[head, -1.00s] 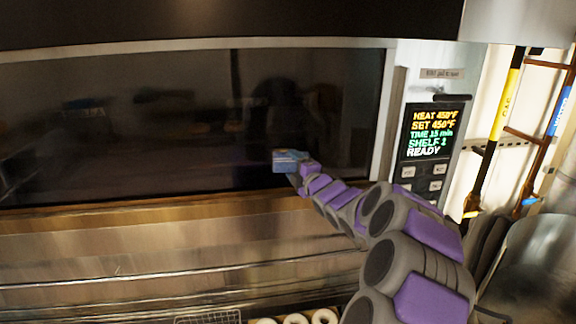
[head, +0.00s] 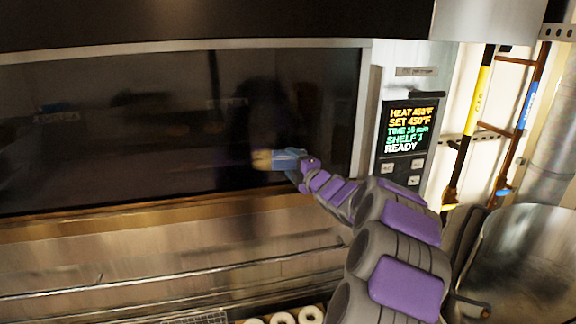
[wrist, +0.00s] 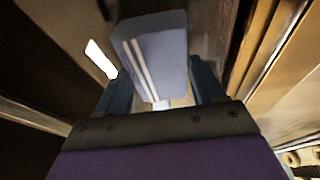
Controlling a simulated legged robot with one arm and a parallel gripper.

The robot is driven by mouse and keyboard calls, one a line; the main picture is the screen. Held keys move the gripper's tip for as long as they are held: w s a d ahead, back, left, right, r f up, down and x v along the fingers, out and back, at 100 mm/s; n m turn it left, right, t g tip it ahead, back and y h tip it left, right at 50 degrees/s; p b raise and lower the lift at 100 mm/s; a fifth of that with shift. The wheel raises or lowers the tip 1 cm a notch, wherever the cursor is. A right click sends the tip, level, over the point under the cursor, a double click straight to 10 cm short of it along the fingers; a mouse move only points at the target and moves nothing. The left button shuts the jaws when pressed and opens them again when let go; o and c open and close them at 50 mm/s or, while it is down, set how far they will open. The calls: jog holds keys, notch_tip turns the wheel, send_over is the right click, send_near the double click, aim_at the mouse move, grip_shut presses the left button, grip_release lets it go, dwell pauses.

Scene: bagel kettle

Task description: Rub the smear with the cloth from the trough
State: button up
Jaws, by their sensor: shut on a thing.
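My gripper (head: 284,160) is shut on the cloth, in front of the dark oven window (head: 120,130), near its right part. In the wrist view the cloth (wrist: 152,55) is a folded grey-blue pad with two pale stripes, between my teal fingers (wrist: 155,92). In the head view it is small and hard to tell from the blue fingers. A blurred tan patch (head: 262,160) shows just left of the fingers; I cannot tell whether it is the smear, part of the cloth or a reflection. Contact with the glass is unclear. I cannot make out the trough.
A lit control panel (head: 408,130) reading READY stands right of the window. Yellow (head: 480,90) and blue-marked pipes (head: 528,105) run at the far right, above a large metal vessel (head: 525,250). Rails cross below the window; bagels (head: 283,318) and a wire rack (head: 195,317) lie at the bottom.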

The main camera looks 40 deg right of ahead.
aim_at(273, 165)
jog(key=shift+f+b, duration=0.15)
jog(key=shift+b, duration=0.25)
jog(key=shift+a, duration=0.1)
jog(key=shift+w+a+b, duration=0.35)
jog(key=shift+a+b, duration=0.15)
jog(key=shift+b, duration=0.45)
jog(key=shift+w+a+b, duration=0.35)
jog(key=shift+a+b, duration=0.1)
jog(key=shift+a, duration=0.1)
jog(key=shift+w+a+b, duration=0.35)
jog(key=shift+a+b, duration=0.1)
jog(key=shift+a, duration=0.1)
jog(key=shift+w+a+b, duration=0.35)
jog(key=shift+a+b, duration=0.25)
jog(key=shift+b, duration=0.25)
jog(key=shift+w+a+b, duration=0.55)
jog(key=shift+a+b, duration=0.1)
jog(key=shift+a, duration=0.2)
jog(key=shift+w+a+b, duration=0.4)
jog(key=shift+a+b, duration=0.3)
jog(key=shift+w+a+b, duration=0.4)
jog(key=shift+a+b, duration=0.25)
jog(key=shift+w+a+r, duration=0.1)
jog(key=shift+a+r, duration=0.1)
